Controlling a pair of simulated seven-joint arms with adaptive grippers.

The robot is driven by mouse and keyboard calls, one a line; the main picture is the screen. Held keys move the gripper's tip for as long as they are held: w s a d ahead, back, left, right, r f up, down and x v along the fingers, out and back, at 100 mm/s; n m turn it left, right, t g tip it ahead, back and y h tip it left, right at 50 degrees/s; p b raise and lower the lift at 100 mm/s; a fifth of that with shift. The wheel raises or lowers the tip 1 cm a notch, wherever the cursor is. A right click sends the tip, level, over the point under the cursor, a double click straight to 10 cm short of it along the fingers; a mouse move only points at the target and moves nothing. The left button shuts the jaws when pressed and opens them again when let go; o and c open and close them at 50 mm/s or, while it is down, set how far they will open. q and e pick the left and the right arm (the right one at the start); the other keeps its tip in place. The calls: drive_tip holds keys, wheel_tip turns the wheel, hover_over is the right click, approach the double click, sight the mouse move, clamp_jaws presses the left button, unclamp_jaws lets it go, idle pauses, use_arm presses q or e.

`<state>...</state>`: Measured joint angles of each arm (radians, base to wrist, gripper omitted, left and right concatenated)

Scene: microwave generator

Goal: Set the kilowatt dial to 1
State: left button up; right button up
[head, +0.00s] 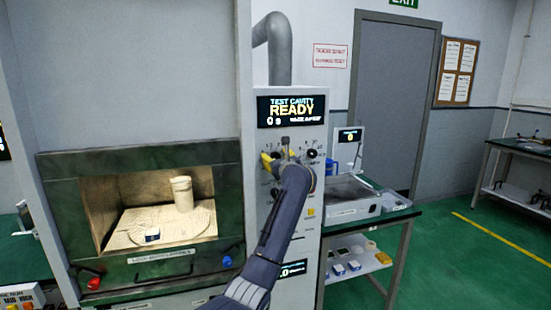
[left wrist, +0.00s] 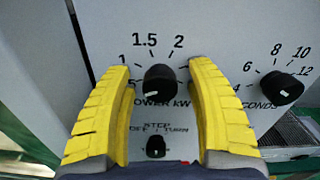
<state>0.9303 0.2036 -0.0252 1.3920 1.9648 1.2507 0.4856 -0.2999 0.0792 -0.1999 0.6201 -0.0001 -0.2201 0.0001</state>
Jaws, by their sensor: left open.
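The kilowatt dial (left wrist: 160,82) is a round black knob above the word POWER kW in the left wrist view. The marks around it include 1, 1.5 and 2. A small pale mark shows at the lower left of its face; I cannot tell exactly which number it points to. My left gripper (left wrist: 163,85) is open, with a yellow ribbed finger on each side of the dial and a visible gap to the knob. In the head view my left gripper (head: 277,160) is at the control panel (head: 307,200) and hides the dial. My right gripper is not in view.
The display (head: 291,110) above reads READY. The test cavity (head: 140,205) at left holds a pale cylinder (head: 181,192). A green table (head: 385,220) stands right of the panel.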

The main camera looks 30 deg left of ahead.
use_arm(q)
clamp_jaws()
idle(0.5)
drive_tip(key=m, duration=0.4)
drive_tip(key=shift+r+m, duration=0.1)
drive_tip(key=shift+m, duration=0.3)
drive_tip(key=shift+r+m, duration=0.1)
drive_tip(key=shift+m, duration=1.8)
unclamp_jaws()
